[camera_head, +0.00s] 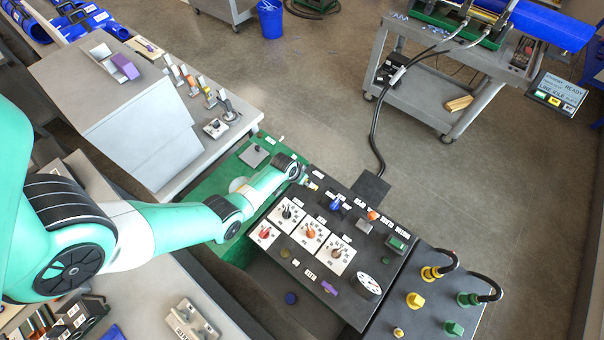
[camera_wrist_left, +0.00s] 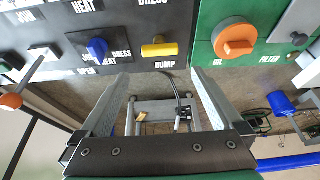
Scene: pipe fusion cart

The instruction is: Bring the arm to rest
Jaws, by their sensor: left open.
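My left arm (camera_head: 185,218), green and white, reaches in from the left in the head view. Its left gripper (camera_head: 308,184) is over the upper left corner of the black control panel (camera_head: 300,265), and its fingers are too small there to make out well. In the left wrist view the two fingers of the left gripper (camera_wrist_left: 162,82) stand wide apart with nothing between them. A yellow handle (camera_wrist_left: 160,48) marked DUMP and a blue knob (camera_wrist_left: 97,47) on the panel show beyond the fingertips. No contact is visible. My right gripper is not in view.
A green panel with an orange knob (camera_wrist_left: 235,38) adjoins the black one. White dials (camera_head: 310,233), an orange-tipped lever (camera_head: 372,215) and a gauge (camera_head: 367,286) stand on the black panel. A grey bench (camera_head: 160,190) is left; a grey cart (camera_head: 425,95) stands beyond open floor.

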